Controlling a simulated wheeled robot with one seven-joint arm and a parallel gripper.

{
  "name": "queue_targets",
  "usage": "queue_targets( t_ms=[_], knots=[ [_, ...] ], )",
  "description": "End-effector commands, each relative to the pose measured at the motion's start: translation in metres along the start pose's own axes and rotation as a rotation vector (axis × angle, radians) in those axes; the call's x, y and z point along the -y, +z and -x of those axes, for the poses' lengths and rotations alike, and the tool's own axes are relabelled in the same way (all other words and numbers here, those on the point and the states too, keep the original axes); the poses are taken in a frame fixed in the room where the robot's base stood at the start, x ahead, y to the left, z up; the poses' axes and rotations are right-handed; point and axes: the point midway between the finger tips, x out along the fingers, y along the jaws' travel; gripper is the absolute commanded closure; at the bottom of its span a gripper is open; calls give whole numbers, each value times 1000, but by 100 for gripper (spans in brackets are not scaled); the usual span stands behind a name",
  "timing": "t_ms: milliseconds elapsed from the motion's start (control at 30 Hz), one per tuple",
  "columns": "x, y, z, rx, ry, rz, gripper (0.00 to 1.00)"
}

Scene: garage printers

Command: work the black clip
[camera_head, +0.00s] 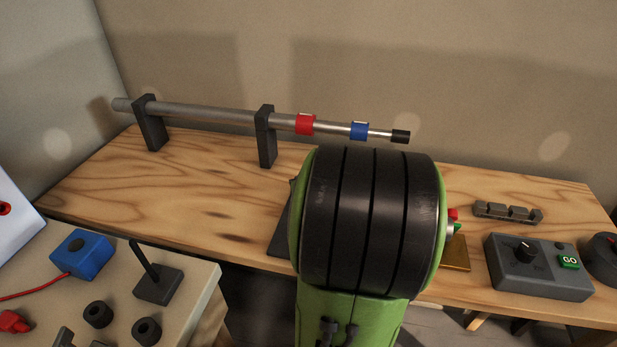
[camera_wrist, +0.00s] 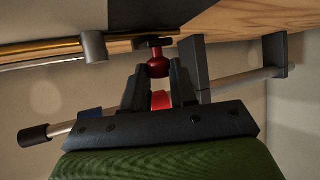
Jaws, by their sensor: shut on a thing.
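In the wrist view a small black piece (camera_wrist: 153,43) with a red knob (camera_wrist: 158,66) sits against the bench's edge. It may be the black clip; I cannot tell for sure. My gripper (camera_wrist: 159,74) has its two dark fingers on either side of the red knob, shut on it. In the head view my green and black arm hides my gripper, the knob and the black piece.
A grey rod (camera_head: 205,112) rests on two black posts, with a red collar (camera_head: 305,124), blue collar (camera_head: 359,131) and black tip. A control box (camera_head: 538,268) with a green GO button stands right. A side table (camera_head: 205,283) holds a blue block (camera_head: 82,254).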

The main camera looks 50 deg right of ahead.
Motion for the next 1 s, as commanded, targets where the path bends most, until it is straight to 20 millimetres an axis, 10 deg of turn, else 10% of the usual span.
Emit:
queue_targets(
  t_ms=[733,767,1000],
  knots=[
    [0,6,1,-80,23,37,100],
    [0,6,1,-80,23,37,72],
    [1,6,1,-81,21,36,48]
  ],
)
